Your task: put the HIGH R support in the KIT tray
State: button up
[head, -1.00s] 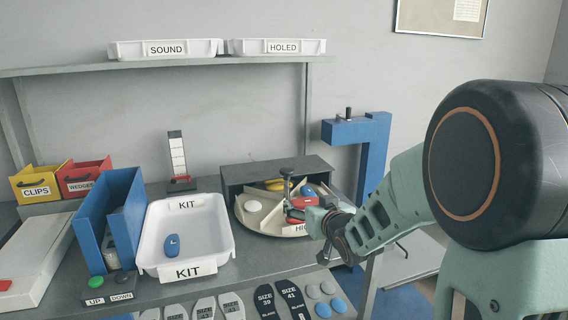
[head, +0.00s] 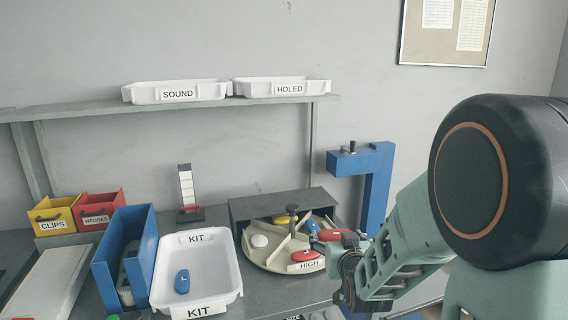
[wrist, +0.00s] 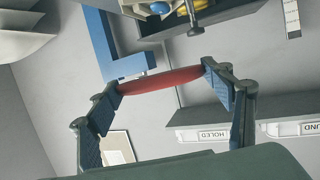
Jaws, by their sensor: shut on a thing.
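My gripper (head: 345,244) is shut on a red support (head: 336,235), held above the right side of the carousel. In the wrist view the red support (wrist: 160,81) spans between the two fingertips (wrist: 162,78). Its marking cannot be read. A second red support (head: 306,256) lies in the carousel section behind the HIGH label. The white KIT tray (head: 228,268) stands left of the carousel, apart from my gripper. One blue support (head: 182,281) lies in it.
The round carousel (head: 262,252) has a central post, dividers, a white piece and a yellow piece. A blue stand (head: 376,190) rises behind my gripper. A blue open holder (head: 108,262) is left of the tray. SOUND (head: 177,93) and HOLED (head: 288,88) trays sit on the shelf.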

aim_at(337, 236)
notch_tip(337, 236, up, 14)
jog(key=p, duration=1.2)
jog(key=w+a+f+n+y+b, duration=0.1)
jog(key=w+a+f+y+b, duration=0.1)
jog(key=f+b, duration=0.7)
jog(key=w+a+f+n+y+b, duration=0.2)
jog(key=w+a+f+b, duration=0.2)
jog(key=f+b, duration=0.5)
jog(key=a+b, duration=0.1)
jog(key=b, duration=0.5)
jog(key=shift+a+f+g, duration=0.15)
jog(key=shift+f+g, duration=0.1)
jog(key=shift+g, duration=0.05)
